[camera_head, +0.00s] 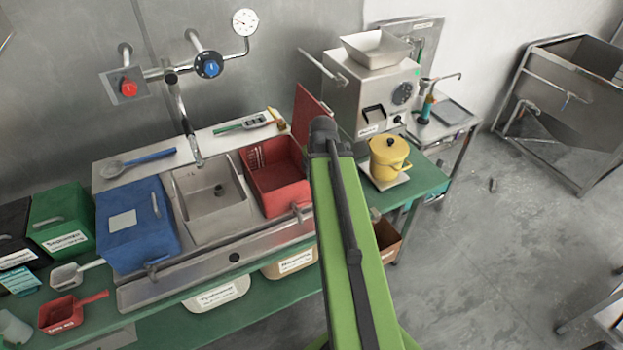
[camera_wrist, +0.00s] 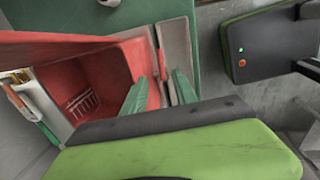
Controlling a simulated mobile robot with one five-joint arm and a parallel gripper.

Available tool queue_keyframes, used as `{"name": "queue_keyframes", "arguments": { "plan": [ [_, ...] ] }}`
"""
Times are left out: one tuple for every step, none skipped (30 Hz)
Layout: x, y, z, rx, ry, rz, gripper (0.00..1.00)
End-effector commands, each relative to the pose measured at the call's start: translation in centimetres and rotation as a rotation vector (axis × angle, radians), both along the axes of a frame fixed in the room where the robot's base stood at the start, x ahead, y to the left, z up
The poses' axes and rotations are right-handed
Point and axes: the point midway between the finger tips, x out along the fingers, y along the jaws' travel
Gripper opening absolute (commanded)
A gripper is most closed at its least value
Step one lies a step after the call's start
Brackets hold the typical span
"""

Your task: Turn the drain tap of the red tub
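The red tub (camera_head: 278,188) sits at the right end of the steel sink unit, with its red lid (camera_head: 308,112) raised. Its small metal drain tap (camera_head: 298,213) sticks out at the front, just left of my green arm. In the wrist view the open tub (camera_wrist: 90,78) fills the left and middle. My gripper (camera_wrist: 163,77) shows there as two green fingers, spread apart with nothing seen held between them. They overlap the tub's wall and the grey rim beside it. The tap is not clear in that view, and contact cannot be told. My arm hides the gripper in the head view.
A blue lidded tub (camera_head: 135,235) and a steel basin (camera_head: 212,192) stand to the left. A faucet spout (camera_head: 190,135) hangs over the basin. A yellow pot (camera_head: 388,160) and a grinder (camera_head: 370,95) are at right. Labelled bins (camera_head: 290,264) sit below the front edge.

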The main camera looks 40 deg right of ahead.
Motion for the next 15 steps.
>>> {"name": "queue_keyframes", "arguments": {
  "plan": [
    [-0.4,0.1,2.4,0.000,0.000,0.000,0.34],
    [-0.5,0.1,3.1,0.000,0.000,0.000,0.34],
    [-0.7,0.1,4.0,0.000,0.000,0.000,0.34],
    [-0.9,0.2,4.6,0.001,0.000,0.000,0.34],
    [-1.0,0.2,5.2,0.001,0.000,0.000,0.34],
    [-1.2,0.2,5.8,0.001,0.000,0.001,0.34],
    [-1.3,0.2,6.2,0.001,0.000,0.001,0.34],
    [-1.4,0.2,6.5,0.001,0.000,0.001,0.34],
    [-1.5,0.2,6.8,0.001,0.000,0.001,0.34],
    [-1.5,0.2,6.9,0.001,0.000,0.001,0.34],
    [-1.6,0.2,6.9,0.001,0.000,0.001,0.34],
    [-1.6,0.2,6.9,0.001,0.000,0.001,0.34],
    [-1.6,0.2,6.9,0.001,0.000,0.001,0.34],
    [-1.6,0.2,6.8,0.001,0.000,0.001,0.34],
    [-1.6,0.2,6.7,0.001,0.001,0.001,0.34]
  ]
}}
